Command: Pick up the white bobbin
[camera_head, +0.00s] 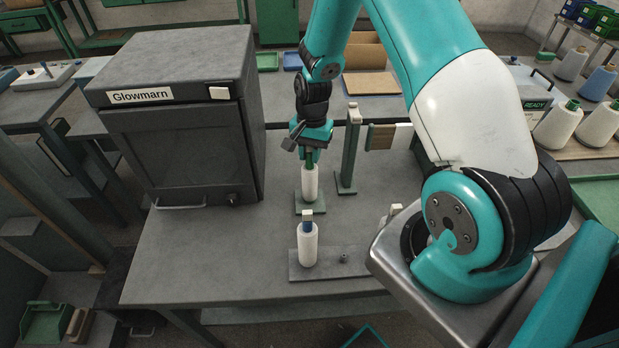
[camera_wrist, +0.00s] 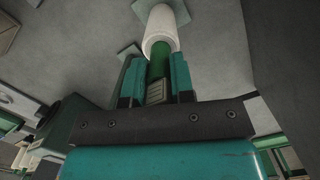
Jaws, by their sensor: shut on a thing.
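A white bobbin (camera_head: 310,184) with a green core stands upright at a green square base (camera_head: 300,207) on the grey table. I cannot tell whether it rests on the base or hangs just above it. My gripper (camera_head: 309,156) comes down from above and is shut on the bobbin's green core. In the wrist view the two fingers (camera_wrist: 157,83) sit on either side of the green core, with the white bobbin (camera_wrist: 160,28) beyond them. A second white bobbin (camera_head: 307,246), with a blue top, stands on a grey plate (camera_head: 337,271) nearer the front.
A dark Glowmarn cabinet (camera_head: 180,120) stands on the left of the table. A green post (camera_head: 349,155) rises just right of the held bobbin. White and blue cones (camera_head: 558,126) stand on a table at the right. The table's front left is clear.

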